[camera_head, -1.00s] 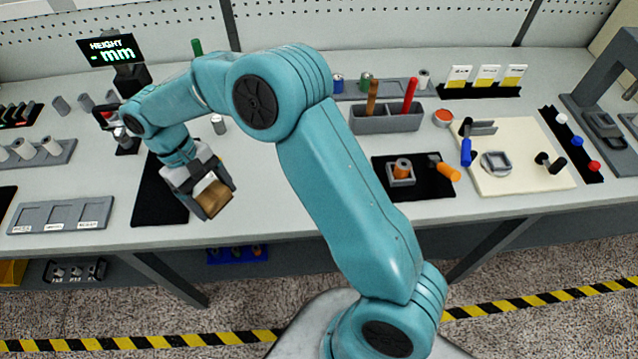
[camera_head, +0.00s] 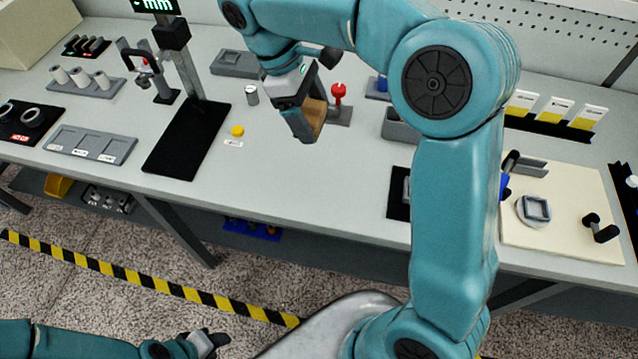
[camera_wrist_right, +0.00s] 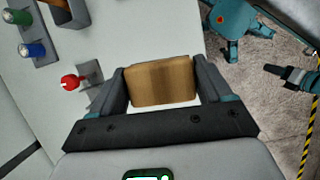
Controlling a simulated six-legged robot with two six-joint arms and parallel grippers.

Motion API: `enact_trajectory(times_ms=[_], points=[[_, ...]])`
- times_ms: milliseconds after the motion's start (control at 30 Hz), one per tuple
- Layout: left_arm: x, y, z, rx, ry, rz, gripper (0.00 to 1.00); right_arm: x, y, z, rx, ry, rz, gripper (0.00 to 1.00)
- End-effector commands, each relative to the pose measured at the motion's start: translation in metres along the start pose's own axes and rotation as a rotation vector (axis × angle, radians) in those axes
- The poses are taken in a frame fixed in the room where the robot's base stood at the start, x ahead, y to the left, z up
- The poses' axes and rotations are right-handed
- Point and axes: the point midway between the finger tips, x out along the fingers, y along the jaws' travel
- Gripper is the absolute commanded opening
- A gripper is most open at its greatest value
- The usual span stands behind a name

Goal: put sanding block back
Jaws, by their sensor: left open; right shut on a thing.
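The sanding block (camera_head: 316,116), a tan-brown block, is held by my right gripper (camera_head: 306,122) in the head view. It appears above the worktable, to the right of the black mat (camera_head: 187,140). In the right wrist view the block (camera_wrist_right: 163,83) sits between the two dark fingers of my right gripper (camera_wrist_right: 163,90), which touch its sides. My left gripper (camera_head: 208,343) is low at the bottom left of the head view, in front of the table, open and away from the block.
A red-knobbed piece (camera_head: 338,97) stands just right of the held block. A grey tray (camera_head: 237,64) lies behind it. A yellow knob (camera_head: 237,131) and a small metal cylinder (camera_head: 252,95) are to its left. The table front between mat and right-hand fixtures is clear.

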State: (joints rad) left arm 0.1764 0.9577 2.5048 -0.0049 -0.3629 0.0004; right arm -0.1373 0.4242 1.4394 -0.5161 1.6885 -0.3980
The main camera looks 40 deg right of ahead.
Motion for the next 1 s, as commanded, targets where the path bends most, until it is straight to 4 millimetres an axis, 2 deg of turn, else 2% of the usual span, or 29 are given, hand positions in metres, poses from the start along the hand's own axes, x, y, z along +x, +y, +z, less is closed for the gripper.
enact_trajectory(times_ms=[67, 167, 400, 600, 767, 1000], points=[[0.005, -0.002, 0.0, 0.0, 0.0, 0.0, 0.43, 0.0, 0.002, 0.006, -0.049, -0.008, 0.019, 0.5], [0.006, -0.002, 0.0, 0.0, 0.0, 0.0, 0.43, 0.015, 0.001, 0.001, -0.07, -0.016, 0.022, 0.5], [0.006, -0.002, 0.0, 0.0, 0.001, 0.0, 0.43, 0.079, 0.0, -0.028, -0.069, -0.017, 0.02, 0.5], [0.005, -0.002, 0.0, 0.0, 0.0, 0.0, 0.43, 0.122, -0.001, -0.046, -0.066, -0.014, 0.021, 0.5], [0.004, -0.002, 0.0, 0.0, 0.001, 0.0, 0.43, 0.137, 0.0, -0.052, -0.066, -0.012, 0.022, 0.5], [0.003, -0.001, 0.0, 0.0, 0.0, 0.0, 0.43, 0.171, 0.0, -0.063, -0.065, -0.013, 0.021, 0.5]])
